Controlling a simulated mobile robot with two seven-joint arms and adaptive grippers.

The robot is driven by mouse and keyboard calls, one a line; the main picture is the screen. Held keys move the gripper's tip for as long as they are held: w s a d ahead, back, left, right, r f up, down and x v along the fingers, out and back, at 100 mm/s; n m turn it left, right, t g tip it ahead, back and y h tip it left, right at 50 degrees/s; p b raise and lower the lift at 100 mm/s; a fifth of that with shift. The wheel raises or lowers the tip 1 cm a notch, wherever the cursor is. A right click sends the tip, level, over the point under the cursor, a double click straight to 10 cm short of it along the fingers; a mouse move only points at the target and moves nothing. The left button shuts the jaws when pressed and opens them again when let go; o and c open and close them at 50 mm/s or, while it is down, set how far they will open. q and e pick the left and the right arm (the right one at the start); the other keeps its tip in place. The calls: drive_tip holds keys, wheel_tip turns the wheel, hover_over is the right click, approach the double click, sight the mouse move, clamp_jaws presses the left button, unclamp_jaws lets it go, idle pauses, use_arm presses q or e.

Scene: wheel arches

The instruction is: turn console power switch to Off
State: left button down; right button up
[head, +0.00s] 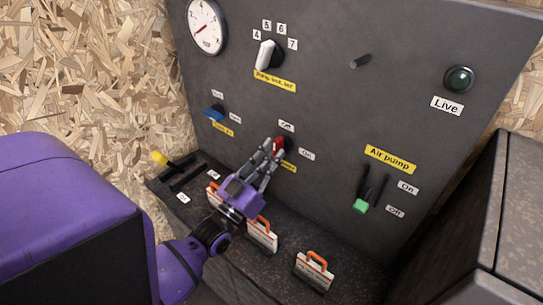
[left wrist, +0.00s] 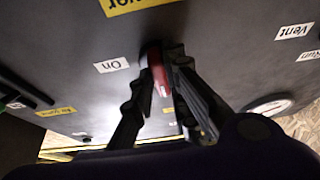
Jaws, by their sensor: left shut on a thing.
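The console power switch is a red knob (head: 279,146) on the dark panel, with an Off label (head: 287,126) above it and an On label (head: 307,154) to its right. A yellow label below it is partly hidden by my fingers. My left gripper (head: 272,147) is shut on the red knob, one finger on each side. In the left wrist view the red knob (left wrist: 157,72) sits between the fingers (left wrist: 157,88), and the On label (left wrist: 112,64) is to its left. The knob's exact pointing is partly hidden. My right gripper is not in view.
A blue switch (head: 214,112) is to the left and a white-pointer dial (head: 267,54) above. A green-handled Air pump slider (head: 360,205) is to the right. A yellow-knobbed lever (head: 160,158) and several orange-handled tags (head: 314,270) are on the ledge below. A dark box (head: 465,225) stands at right.

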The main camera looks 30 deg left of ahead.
use_arm(q)
drive_tip(key=c, duration=1.7)
unclamp_jaws()
drive_tip(key=v, duration=1.2)
